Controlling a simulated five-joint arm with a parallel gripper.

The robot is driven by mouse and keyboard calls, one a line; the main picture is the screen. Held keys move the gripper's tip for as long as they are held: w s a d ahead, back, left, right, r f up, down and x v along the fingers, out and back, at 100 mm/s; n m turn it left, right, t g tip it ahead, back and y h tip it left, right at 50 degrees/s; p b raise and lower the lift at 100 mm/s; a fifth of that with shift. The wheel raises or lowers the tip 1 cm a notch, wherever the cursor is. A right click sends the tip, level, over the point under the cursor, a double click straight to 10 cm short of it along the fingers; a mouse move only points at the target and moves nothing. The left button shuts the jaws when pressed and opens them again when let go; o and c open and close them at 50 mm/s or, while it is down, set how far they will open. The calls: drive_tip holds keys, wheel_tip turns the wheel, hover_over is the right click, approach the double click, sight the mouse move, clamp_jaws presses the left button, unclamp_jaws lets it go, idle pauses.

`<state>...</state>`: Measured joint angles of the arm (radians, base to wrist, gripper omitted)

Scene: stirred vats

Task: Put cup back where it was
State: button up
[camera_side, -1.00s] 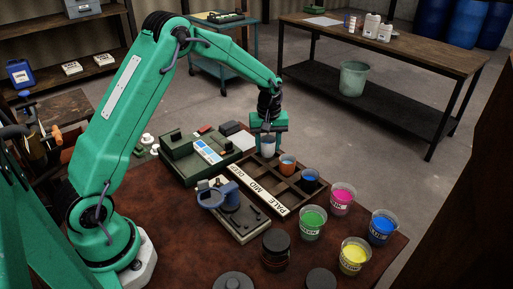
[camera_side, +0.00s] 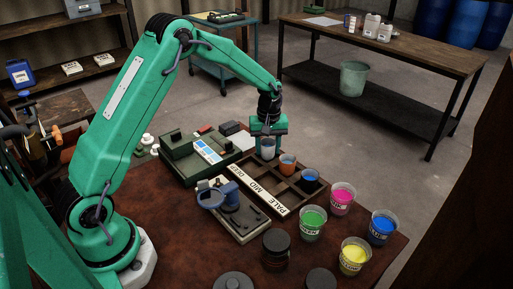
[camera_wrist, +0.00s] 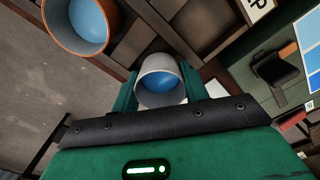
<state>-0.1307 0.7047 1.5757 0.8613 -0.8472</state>
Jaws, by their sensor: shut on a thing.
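My gripper (camera_side: 267,143) is shut on a pale grey-white cup (camera_side: 268,154) with blue liquid inside. The cup is upright at the far end of the dark divided rack (camera_side: 283,207), near the DEEP end of its label strip. In the wrist view the same cup (camera_wrist: 160,70) sits between my two fingers (camera_wrist: 159,92). I cannot tell whether its base touches the rack floor. An orange cup (camera_side: 287,167) with blue liquid stands in the rack beside it; it also shows in the wrist view (camera_wrist: 47,20). A dark cup (camera_side: 309,182) with blue liquid stands further right.
A green device with a colour card (camera_side: 207,150) stands left of the rack, close to my gripper. A grey device with a blue ring (camera_side: 233,215) is in front. Open cups of pink (camera_side: 342,197), green (camera_side: 313,222), blue (camera_side: 382,228) and yellow (camera_side: 354,256) stand right.

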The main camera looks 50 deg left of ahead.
drive_tip(key=shift+s+f, duration=0.1)
drive_tip(key=shift+f, duration=0.9)
idle(0.4)
drive_tip(key=o, duration=1)
drive_tip(key=shift+r, duration=0.1)
drive_tip(key=shift+o, duration=0.7)
drive_tip(key=shift+r, duration=0.5)
wheel_tip(320, 180, up, 8)
drive_tip(key=shift+r, duration=0.1)
